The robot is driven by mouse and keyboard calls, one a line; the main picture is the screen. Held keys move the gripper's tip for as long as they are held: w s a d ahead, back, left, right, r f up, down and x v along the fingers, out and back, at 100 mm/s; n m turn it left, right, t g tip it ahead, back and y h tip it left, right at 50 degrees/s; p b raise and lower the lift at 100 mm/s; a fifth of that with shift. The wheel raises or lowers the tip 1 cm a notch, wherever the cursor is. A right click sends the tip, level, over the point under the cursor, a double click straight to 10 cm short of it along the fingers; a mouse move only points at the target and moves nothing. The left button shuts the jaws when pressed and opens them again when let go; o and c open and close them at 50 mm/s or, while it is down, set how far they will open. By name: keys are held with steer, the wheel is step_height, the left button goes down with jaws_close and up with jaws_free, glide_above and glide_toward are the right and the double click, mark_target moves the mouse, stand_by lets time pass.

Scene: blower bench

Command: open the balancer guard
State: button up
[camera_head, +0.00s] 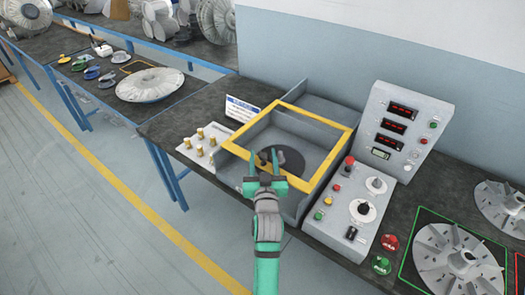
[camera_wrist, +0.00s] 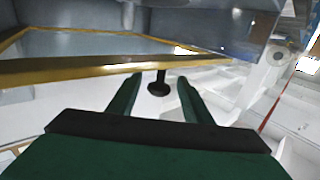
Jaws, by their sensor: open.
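The balancer guard (camera_head: 316,115) is a yellow-framed, see-through cover lying down over the grey balancer box (camera_head: 297,208). A dark round disc (camera_head: 291,158) shows inside. My gripper (camera_head: 264,156) is at the front edge of the guard, its fingers pointing toward the box. In the wrist view, the yellow bar (camera_wrist: 80,70) crosses in front of the fingers. A small black knob (camera_wrist: 158,87) shows between the open fingers (camera_wrist: 158,97), with gaps on both sides. I cannot tell how deep the knob sits between them.
A control panel (camera_head: 403,125) with red displays and a button console (camera_head: 350,205) stand right of the box. A plate with brass pegs (camera_head: 203,144) and a small sign (camera_head: 241,109) are to the left. Metal impellers (camera_head: 457,262) lie at the right.

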steer(key=s, duration=0.6)
steer(key=shift+s+d, duration=0.35)
steer(key=shift+d, duration=0.05)
steer(key=shift+c, duration=0.6)
